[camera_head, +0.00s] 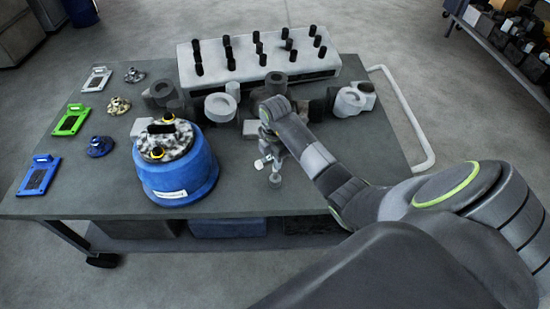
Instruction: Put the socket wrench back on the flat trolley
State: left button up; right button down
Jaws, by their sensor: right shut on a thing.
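The flat trolley (95,198) has a dark grey top and a pale tube handle at its right end. My right gripper (268,143) is over the middle of the trolley top, right of the blue drum. It is shut on a small grey metal tool, which I take for the socket wrench (275,181). The tool points down, its lower end close to the trolley top; I cannot tell whether it touches. My arm hides part of the trolley behind it. My left gripper is not in view.
A blue drum-shaped unit (176,178) stands left of the gripper. Behind are a white rack (215,72) with several black pegs and several grey parts (220,107). Green, blue and white brackets (72,120) lie at left. The trolley's front strip is mostly clear.

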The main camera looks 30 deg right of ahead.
jog(key=shift+f+b, duration=0.3)
jog(key=shift+f, duration=0.25)
jog(key=c, duration=1.3)
grip_release()
jog(key=shift+r, duration=0.1)
jog(key=shift+o, duration=0.6)
jog(key=o, duration=0.5)
jog(key=shift+r, duration=0.1)
notch_tip(320, 180, up, 9)
jog(key=p, duration=0.8)
